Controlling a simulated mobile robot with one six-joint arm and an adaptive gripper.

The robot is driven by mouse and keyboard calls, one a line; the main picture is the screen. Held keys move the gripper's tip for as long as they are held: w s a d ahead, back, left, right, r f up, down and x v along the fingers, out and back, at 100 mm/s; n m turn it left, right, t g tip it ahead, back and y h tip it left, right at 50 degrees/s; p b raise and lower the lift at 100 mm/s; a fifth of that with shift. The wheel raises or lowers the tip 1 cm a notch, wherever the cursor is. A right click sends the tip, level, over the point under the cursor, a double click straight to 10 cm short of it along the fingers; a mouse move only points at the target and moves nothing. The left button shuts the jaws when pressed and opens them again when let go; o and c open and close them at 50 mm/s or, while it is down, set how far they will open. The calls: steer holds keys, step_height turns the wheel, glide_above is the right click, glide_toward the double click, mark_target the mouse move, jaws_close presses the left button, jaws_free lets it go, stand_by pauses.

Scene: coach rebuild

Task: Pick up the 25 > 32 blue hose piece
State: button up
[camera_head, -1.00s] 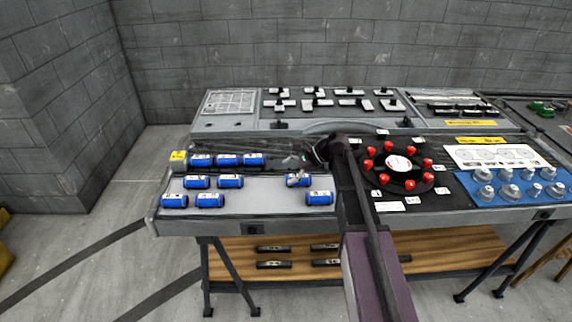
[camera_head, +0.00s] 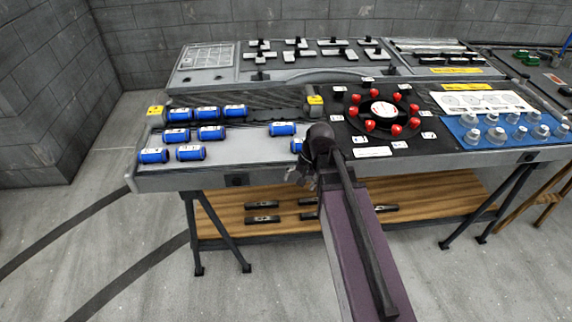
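Several blue hose pieces with white labels lie on the left of the bench. The labels are too small to read, so I cannot tell which is 25 > 32. Three are in a back row, one of them a blue piece (camera_head: 235,111). More lie in front, including a blue piece (camera_head: 211,132) and a blue piece (camera_head: 190,153). Apart to the right lie a blue piece (camera_head: 282,129) and another (camera_head: 296,145), the latter partly hidden by my arm. My gripper (camera_head: 299,174) is low by the bench's front edge, small and partly hidden; its finger opening is unclear.
Right of my arm is a black round holder (camera_head: 357,124) with red pieces. A blue mat (camera_head: 465,141) with grey fittings lies further right. A raised rear panel (camera_head: 205,76) carries black and grey parts. The grey bench top between the blue groups is clear.

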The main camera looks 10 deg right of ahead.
steer(key=s+d+f+n+h+b, duration=0.1)
steer(key=s+d+f+n+h, duration=0.2)
steer(key=s+d+n, duration=0.1)
steer(key=shift+s+b, duration=0.3)
steer(key=shift+s, duration=0.55)
steer(key=shift+d, duration=0.1)
